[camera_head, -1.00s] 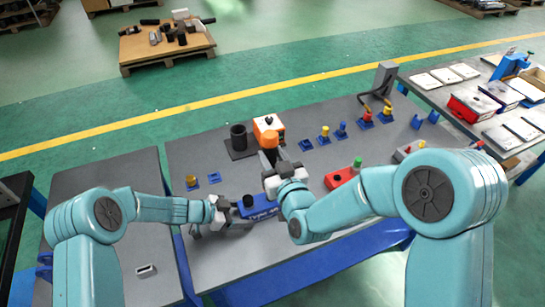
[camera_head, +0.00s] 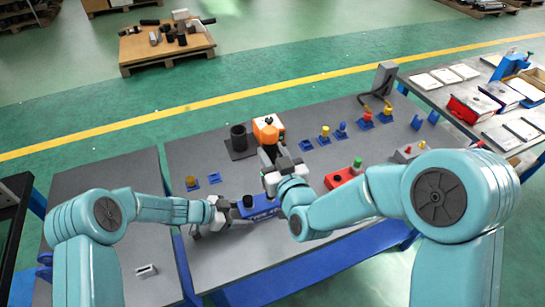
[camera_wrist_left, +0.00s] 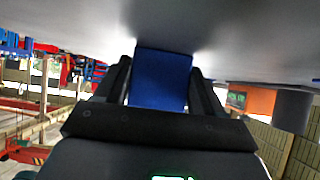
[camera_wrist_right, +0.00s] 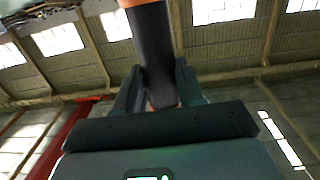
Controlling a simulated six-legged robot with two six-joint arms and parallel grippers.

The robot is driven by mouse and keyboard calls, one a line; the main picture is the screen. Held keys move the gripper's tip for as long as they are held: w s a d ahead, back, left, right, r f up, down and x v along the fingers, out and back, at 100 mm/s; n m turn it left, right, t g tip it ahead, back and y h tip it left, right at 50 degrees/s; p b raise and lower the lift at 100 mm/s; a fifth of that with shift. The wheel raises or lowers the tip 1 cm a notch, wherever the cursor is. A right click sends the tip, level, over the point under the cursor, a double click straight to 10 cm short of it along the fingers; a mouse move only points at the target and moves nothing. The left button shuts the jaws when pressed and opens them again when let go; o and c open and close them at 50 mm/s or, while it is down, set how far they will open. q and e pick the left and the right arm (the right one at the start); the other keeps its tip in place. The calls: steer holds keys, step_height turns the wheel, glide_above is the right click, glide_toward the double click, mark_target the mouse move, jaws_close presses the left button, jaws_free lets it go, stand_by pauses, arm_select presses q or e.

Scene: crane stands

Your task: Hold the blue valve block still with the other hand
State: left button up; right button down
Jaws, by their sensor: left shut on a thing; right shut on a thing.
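The blue valve block (camera_head: 265,205) lies on the grey bench with a black round fitting (camera_head: 248,201) on top and pale lettering on its side. My left gripper (camera_head: 232,214) is shut on its left end; the left wrist view shows the blue block (camera_wrist_left: 160,80) between the two fingers. My right gripper (camera_head: 271,168) is above and behind the block, apart from it. It is shut on a dark-shafted tool (camera_wrist_right: 153,50) with an orange part at the top edge of the right wrist view. My right forearm hides the block's right end.
A red block (camera_head: 339,178) with a green knob is to the right. Blue holders with yellow parts (camera_head: 324,133) line the back.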

mark_target(273, 143)
steer(key=shift+r, duration=2.05)
arm_select(q)
steer(key=o, duration=1.3)
steer(key=shift+o, duration=0.2)
steer(key=shift+a, duration=0.1)
steer(key=v, duration=1.1)
steer(key=shift+s+a+r, duration=0.1)
steer(key=shift+a+r, duration=0.15)
steer(key=shift+a, duration=0.1)
steer(key=shift+s, duration=0.1)
